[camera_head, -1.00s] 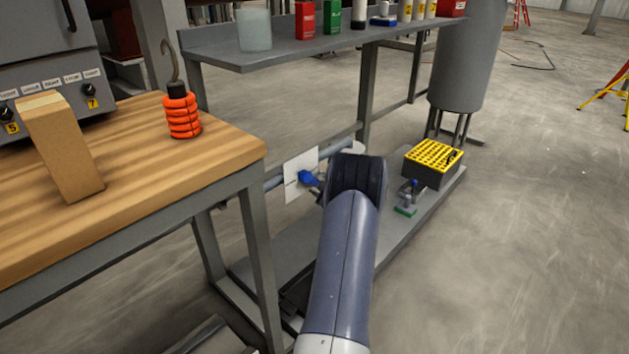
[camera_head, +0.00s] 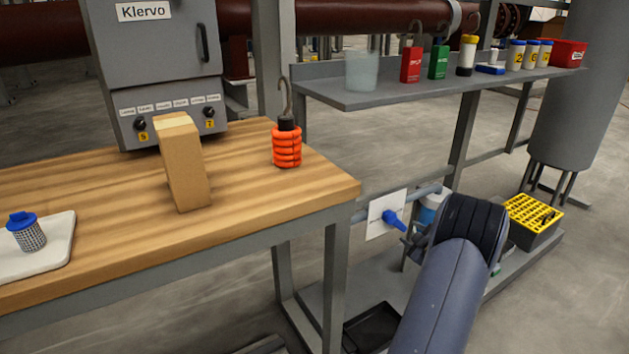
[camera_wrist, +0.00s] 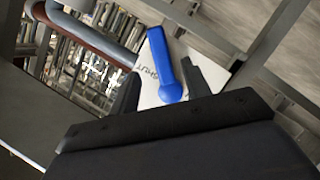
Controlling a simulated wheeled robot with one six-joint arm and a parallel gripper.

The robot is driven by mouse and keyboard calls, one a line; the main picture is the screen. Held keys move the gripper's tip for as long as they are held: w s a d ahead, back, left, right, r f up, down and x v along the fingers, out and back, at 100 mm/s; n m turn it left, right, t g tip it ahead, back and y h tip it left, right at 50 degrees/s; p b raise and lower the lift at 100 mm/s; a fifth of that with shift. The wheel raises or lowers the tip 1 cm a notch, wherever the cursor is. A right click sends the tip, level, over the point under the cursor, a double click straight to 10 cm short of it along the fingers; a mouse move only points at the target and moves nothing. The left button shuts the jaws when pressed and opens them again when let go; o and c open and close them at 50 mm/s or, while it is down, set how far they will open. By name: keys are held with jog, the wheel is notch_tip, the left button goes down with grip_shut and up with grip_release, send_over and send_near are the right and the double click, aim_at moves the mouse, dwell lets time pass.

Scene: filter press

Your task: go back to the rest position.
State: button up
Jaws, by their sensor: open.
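My gripper (camera_wrist: 162,66) shows in the wrist view with its two dark fingers apart. The blue valve handle (camera_wrist: 168,78) lies in view between and beyond the fingers, in front of a white plate (camera_wrist: 150,92) with lettering that reads like "SHUT". I cannot tell whether the fingers touch the handle. In the head view the blue handle (camera_head: 393,219) stands out from the white plate (camera_head: 378,216) on the pipe below the shelf. My arm's wrist is just right of it and hides most of the gripper there.
The wooden bench (camera_head: 240,205) at left holds an orange weight (camera_head: 287,148), a cardboard box (camera_head: 182,165) and a blue-capped mesh cup (camera_head: 27,236). The shelf (camera_head: 365,99) above the pipe bears bottles and tins. A yellow-topped crate (camera_head: 534,214) stands on the low platform behind my arm.

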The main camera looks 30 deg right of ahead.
aim_at(397, 223)
jog(key=b+x, duration=0.2)
jog(key=x, duration=0.8)
jog(key=shift+a+b, duration=0.15)
jog(key=shift+b, duration=0.15)
jog(key=shift+f, duration=0.1)
